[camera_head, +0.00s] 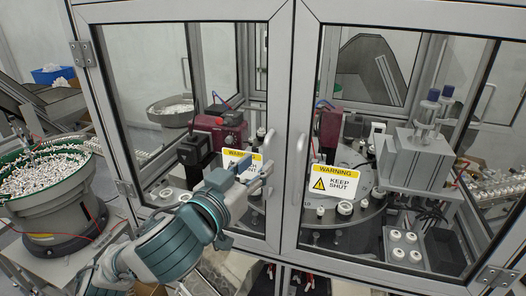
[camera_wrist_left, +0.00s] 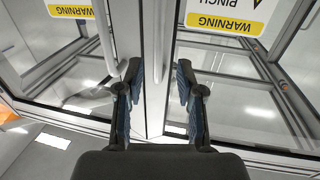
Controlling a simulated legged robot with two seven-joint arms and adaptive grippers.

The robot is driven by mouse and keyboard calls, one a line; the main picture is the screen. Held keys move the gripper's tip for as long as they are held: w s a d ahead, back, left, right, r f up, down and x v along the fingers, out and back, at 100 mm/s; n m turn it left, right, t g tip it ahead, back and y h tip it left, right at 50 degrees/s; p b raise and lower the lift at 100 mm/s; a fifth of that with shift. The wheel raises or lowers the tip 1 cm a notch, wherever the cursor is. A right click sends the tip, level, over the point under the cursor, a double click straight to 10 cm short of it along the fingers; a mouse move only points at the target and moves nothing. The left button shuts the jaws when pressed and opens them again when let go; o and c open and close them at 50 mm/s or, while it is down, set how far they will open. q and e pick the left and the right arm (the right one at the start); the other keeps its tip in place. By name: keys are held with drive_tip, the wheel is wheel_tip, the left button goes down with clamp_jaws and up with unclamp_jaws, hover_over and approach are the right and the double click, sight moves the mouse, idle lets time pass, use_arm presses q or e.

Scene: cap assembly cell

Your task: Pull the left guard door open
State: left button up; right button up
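The left guard door (camera_head: 195,60) is a grey-framed glass panel and looks shut against the right guard door (camera_head: 400,20). Its upright bar handle (camera_head: 268,142) is near the middle seam, its lower part partly covered by my left gripper (camera_head: 254,172). The gripper is in front of the door at handle height. I cannot tell whether either finger touches the handle. My right gripper is not in view.
A green-rimmed bowl (camera_head: 45,212) full of small white parts stands at the left. Machinery fills the space behind the glass.

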sight(265, 158)
use_arm(q)
drive_tip(key=w+d, duration=0.3)
drive_tip(key=shift+w+d+p, duration=0.15)
drive_tip(key=shift+p, duration=0.2)
drive_tip(key=shift+w, duration=0.2)
drive_tip(key=shift+w+a, duration=0.1)
drive_tip(key=shift+a, duration=0.8)
drive_tip(key=shift+c, duration=0.7)
drive_tip(key=c, duration=0.4)
drive_tip(key=shift+d, duration=0.2)
clamp_jaws()
drive_tip(key=shift+s+d+r, duration=0.1)
drive_tip(key=shift+s+d, duration=0.15)
drive_tip(key=shift+a, duration=0.1)
